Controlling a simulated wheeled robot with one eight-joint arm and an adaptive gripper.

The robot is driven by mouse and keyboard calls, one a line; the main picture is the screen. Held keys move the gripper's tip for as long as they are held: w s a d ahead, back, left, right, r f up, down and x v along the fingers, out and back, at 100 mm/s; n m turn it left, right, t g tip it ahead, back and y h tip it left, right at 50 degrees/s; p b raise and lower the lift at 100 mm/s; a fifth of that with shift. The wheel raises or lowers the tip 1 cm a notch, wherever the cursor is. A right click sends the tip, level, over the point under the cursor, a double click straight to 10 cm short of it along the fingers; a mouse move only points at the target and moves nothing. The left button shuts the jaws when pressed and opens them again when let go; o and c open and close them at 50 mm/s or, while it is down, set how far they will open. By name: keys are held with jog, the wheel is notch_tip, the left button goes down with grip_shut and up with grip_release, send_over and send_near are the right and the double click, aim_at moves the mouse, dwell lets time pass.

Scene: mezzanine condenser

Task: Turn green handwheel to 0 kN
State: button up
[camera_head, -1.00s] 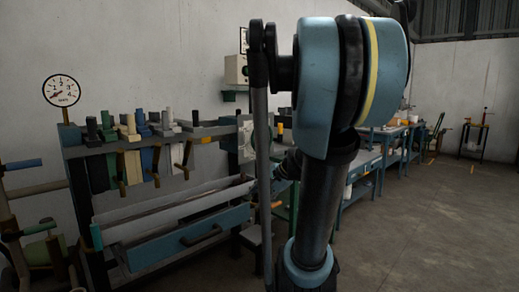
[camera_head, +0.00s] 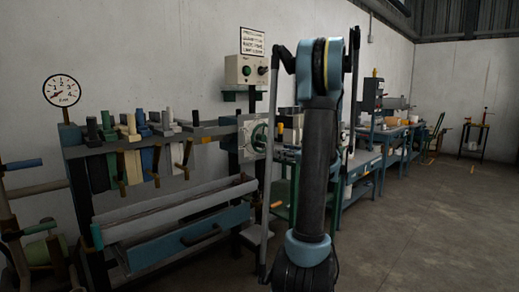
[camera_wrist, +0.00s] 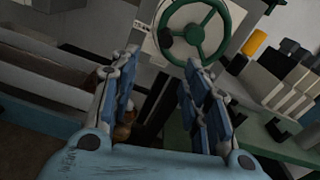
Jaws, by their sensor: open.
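The green handwheel (camera_wrist: 193,34) is at the top middle of the wrist view, in front of a pale plate. It also shows in the head view (camera_head: 259,136), small on its plate just left of my arm. My gripper (camera_wrist: 160,65) is open and empty; its two blue fingers point towards the wheel, whose lower rim lies by the right fingertip in the picture. I cannot tell whether they touch. The gripper is not distinguishable in the head view. A round dial gauge (camera_head: 62,91) stands at the left; its needle points lower left, too small to read exactly.
A rack of hanging tools (camera_head: 130,130) and a blue-fronted drawer (camera_head: 190,238) stand left of the wheel. A control box (camera_head: 246,70) sits above it. Blocks on a green bench (camera_wrist: 285,75) lie close right of my gripper. Open floor (camera_head: 420,220) is at right.

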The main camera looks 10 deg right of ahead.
aim_at(260, 145)
jog(key=x, duration=1.1)
jog(key=d+x, duration=0.1)
jog(key=x, duration=0.5)
jog(key=shift+w+a+r, duration=0.1)
jog(key=shift+w+r, duration=0.05)
jog(key=shift+w, duration=0.35)
grip_shut()
jog(key=shift+a, duration=0.15)
